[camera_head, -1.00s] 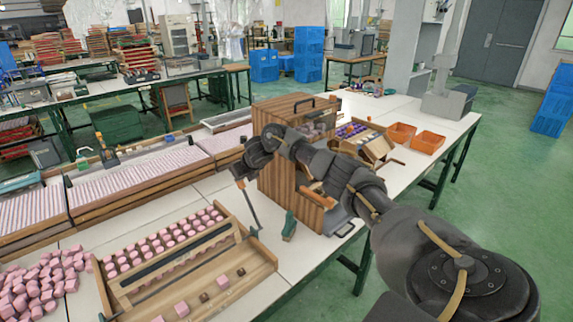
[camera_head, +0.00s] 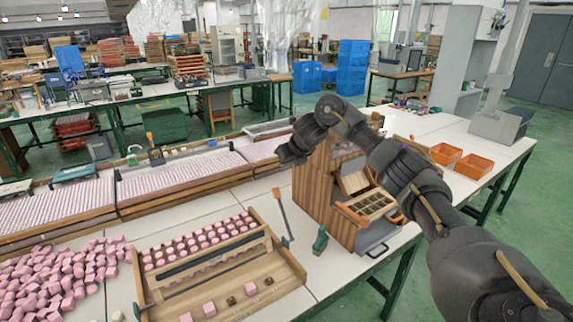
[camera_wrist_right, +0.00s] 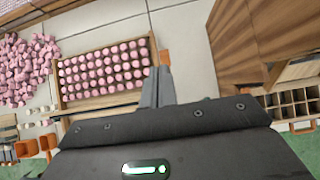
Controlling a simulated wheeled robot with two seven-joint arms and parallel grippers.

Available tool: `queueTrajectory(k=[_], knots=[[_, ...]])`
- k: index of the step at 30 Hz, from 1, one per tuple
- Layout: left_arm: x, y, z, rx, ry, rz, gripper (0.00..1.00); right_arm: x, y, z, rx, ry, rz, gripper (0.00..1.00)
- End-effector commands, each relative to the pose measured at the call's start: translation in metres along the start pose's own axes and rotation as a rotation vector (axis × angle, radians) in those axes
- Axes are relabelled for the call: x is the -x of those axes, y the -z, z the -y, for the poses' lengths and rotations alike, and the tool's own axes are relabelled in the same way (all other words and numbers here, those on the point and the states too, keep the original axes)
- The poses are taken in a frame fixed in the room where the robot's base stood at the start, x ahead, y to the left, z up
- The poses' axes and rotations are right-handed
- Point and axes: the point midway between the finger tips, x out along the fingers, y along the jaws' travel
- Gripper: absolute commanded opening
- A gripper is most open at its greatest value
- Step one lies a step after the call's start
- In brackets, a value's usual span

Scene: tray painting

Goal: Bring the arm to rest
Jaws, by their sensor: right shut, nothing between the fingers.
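My right arm comes in from the right in the head view, bent over a wooden cabinet. Its gripper (camera_head: 287,157) is in the air beside the cabinet's upper left edge, above the work table. In the right wrist view the two grey fingers (camera_wrist_right: 158,86) are together with nothing between them. A tool with an orange handle (camera_head: 278,196) stands on the table below the gripper and apart from it. My left gripper is not in view.
The wooden cabinet (camera_head: 313,190) stands close to the right arm. A wooden tray (camera_head: 288,274) of pink pieces lies in front, with a pile of pink cubes (camera_head: 62,275) left of it. A small green object (camera_head: 320,241) and orange bins (camera_head: 472,167) are on the table.

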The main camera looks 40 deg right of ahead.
Motion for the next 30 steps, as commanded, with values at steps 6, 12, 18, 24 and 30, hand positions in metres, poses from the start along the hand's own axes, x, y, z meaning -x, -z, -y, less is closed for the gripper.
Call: queueTrajectory(k=[6,12,18,24,30], knots=[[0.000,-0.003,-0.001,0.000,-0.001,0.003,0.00,0.000,0.000,0.000,0.000,0.000,-0.001,0.00],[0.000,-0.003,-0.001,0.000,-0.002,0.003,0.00,0.000,0.000,0.000,0.000,0.000,-0.001,0.00],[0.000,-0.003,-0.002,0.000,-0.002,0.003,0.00,-0.014,0.009,-0.016,-0.017,-0.010,0.004,0.00],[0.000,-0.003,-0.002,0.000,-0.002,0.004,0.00,-0.073,0.068,-0.105,-0.205,-0.089,0.041,0.00],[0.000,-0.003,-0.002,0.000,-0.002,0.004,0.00,-0.103,0.162,-0.201,-0.634,-0.199,0.047,0.00]])
